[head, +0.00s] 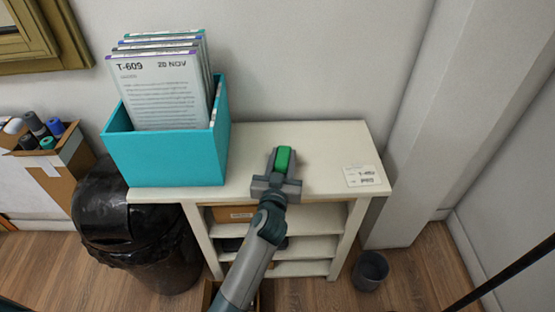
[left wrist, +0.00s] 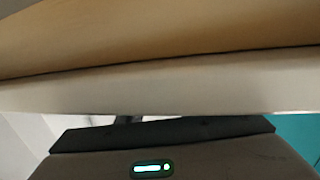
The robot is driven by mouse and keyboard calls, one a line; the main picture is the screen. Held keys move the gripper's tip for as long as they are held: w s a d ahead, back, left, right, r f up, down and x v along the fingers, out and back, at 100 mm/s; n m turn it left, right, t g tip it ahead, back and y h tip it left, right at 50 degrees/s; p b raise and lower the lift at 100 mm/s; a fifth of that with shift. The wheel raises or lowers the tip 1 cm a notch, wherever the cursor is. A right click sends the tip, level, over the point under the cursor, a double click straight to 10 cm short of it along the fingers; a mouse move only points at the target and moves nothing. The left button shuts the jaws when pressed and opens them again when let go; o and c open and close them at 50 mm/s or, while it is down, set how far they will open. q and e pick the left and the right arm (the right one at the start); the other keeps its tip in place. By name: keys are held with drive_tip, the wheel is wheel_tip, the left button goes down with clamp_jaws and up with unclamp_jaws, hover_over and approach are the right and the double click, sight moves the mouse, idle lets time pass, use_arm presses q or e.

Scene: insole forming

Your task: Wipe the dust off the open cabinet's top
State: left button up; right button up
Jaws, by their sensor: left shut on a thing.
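The open cabinet (head: 325,145) is cream-white and stands against the wall, with open shelves below its top. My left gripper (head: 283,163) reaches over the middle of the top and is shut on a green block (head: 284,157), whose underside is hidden. I cannot tell whether the block touches the top. No dust can be made out on the top at this size. In the left wrist view, pale and tan surfaces fill the upper part close to the camera; I cannot tell what they belong to. My right gripper is not in view.
A turquoise box (head: 165,158) of upright papers (head: 160,92) fills the top's left side. A white label (head: 362,176) lies at its right. A black bin (head: 140,235) stands left, a small grey bin (head: 370,271) at lower right, and a pillar (head: 425,120) to the right.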

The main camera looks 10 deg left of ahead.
use_arm(q)
drive_tip(key=shift+w+d+f, duration=0.1)
drive_tip(key=shift+d+f, duration=0.1)
drive_tip(key=shift+d, duration=0.5)
drive_tip(key=shift+d+f, duration=0.1)
drive_tip(key=shift+d, duration=0.05)
